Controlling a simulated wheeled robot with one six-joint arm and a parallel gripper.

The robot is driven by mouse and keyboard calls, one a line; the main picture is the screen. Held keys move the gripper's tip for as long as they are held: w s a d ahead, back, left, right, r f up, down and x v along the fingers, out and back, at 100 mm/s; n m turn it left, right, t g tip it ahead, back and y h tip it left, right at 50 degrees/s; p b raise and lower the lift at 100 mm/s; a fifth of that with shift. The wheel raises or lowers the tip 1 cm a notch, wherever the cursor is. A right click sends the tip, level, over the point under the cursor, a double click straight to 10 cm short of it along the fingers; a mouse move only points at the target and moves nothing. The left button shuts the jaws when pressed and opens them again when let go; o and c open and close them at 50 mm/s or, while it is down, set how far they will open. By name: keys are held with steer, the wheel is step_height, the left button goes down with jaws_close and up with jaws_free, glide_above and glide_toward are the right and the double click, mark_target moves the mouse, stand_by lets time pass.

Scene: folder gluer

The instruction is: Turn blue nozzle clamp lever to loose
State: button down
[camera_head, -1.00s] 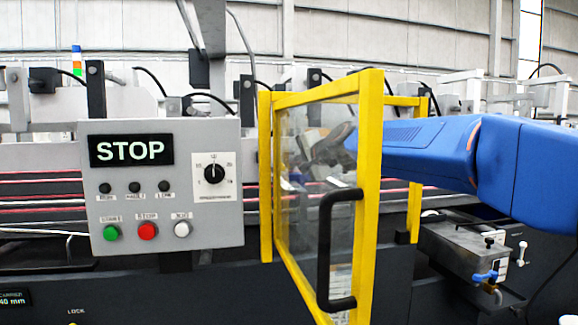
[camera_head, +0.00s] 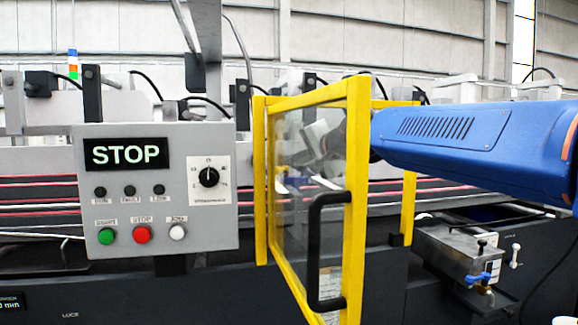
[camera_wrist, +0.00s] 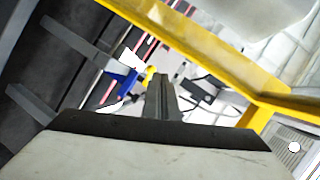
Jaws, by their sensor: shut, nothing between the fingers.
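A small blue part (camera_wrist: 122,84), which looks like the nozzle clamp lever, shows in the wrist view just left of my fingertips, beside a small yellow part (camera_wrist: 150,76). Its exact setting is too small to read. My gripper (camera_wrist: 161,82) is shut and empty, its fingers close together. A gap to the blue part shows in the picture; depth is unclear. In the head view my gripper (camera_head: 318,145) is blurred behind the clear guard panel, and I cannot make out the lever there.
A yellow-framed guard door (camera_head: 357,200) with a black handle (camera_head: 318,250) stands in front of my gripper; its yellow frame (camera_wrist: 200,45) crosses the wrist view. A control box (camera_head: 150,190) reading STOP is left. A glue tank (camera_head: 450,255) with a blue tap (camera_head: 479,278) is lower right.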

steer(key=w+d+r+n+g+y, duration=0.15)
steer(key=d+n, duration=0.25)
steer(key=n, duration=0.5)
steer(key=w+d+n+g+y, duration=0.1)
steer(key=w+d+n+g, duration=0.2)
steer(key=n, duration=0.5)
steer(key=w+a+f+t, duration=0.1)
steer(key=w+a+f, duration=0.4)
steer(key=w+a, duration=0.3)
steer(key=shift+a+f, duration=0.15)
steer(key=shift+a, duration=0.75)
steer(key=shift+a, duration=0.15)
steer(key=shift+a+m+t+h, duration=0.9)
steer(key=shift+m+t+h, duration=0.25)
steer(key=shift+m, duration=0.05)
steer(key=shift+w+a, duration=0.35)
steer(key=shift+a, duration=0.35)
steer(key=shift+w+a, duration=0.35)
steer(key=shift+a, duration=0.35)
steer(key=shift+w+a, duration=0.35)
steer(key=shift+a, duration=0.35)
